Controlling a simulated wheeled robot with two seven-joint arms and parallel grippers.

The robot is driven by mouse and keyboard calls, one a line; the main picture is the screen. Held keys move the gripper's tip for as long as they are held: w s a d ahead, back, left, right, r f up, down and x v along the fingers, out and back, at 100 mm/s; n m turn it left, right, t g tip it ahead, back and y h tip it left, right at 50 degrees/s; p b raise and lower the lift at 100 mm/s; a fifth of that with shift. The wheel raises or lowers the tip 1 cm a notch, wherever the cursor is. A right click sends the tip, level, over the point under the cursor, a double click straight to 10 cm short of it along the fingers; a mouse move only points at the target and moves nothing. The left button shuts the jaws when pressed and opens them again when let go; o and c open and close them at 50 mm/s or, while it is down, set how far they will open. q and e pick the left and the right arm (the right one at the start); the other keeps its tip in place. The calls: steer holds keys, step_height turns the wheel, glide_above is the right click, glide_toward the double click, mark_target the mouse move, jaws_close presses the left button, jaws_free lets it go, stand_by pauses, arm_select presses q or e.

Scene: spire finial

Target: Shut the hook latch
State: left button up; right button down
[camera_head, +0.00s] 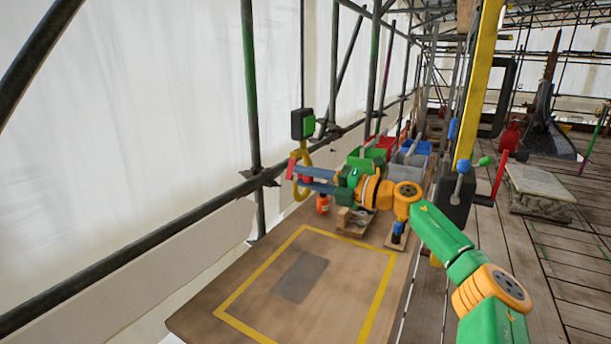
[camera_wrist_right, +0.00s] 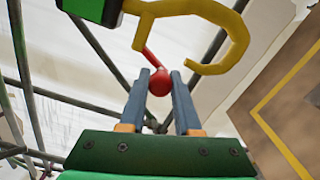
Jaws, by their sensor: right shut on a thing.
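The yellow hook (camera_head: 306,160) hangs below a black and green block (camera_head: 303,124) on a cable, beyond the far left of the board. In the right wrist view the hook (camera_wrist_right: 238,42) curves across the top, its tip at right of centre. Its red latch (camera_wrist_right: 150,57) ends in a red ball (camera_wrist_right: 160,82). My right gripper (camera_head: 295,178) reaches the hook from the right. Its blue fingers (camera_wrist_right: 161,90) are shut on the red ball. The latch stands apart from the hook's tip, with a gap between them. My left gripper is not in view.
A wooden board (camera_head: 215,318) with a yellow outlined square lies below, mostly bare. Red, green, grey (camera_head: 405,165) and blue bins stand behind my right arm. A yellow post (camera_head: 478,90) with a crank stands at right. Scaffold poles (camera_head: 250,90) run along the left.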

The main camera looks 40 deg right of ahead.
steer(key=n, duration=0.1)
steer(key=d+n, duration=0.1)
steer(key=n, duration=0.3)
steer(key=shift+w+d+f, duration=0.25)
steer(key=shift+d+f, duration=0.05)
steer(key=shift+d, duration=0.05)
steer(key=shift+n, duration=0.4)
steer(key=c, duration=0.6)
jaws_free()
steer(key=shift+d, duration=0.15)
steer(key=b+v, duration=0.7)
steer(key=b, duration=0.1)
steer(key=shift+s, duration=0.1)
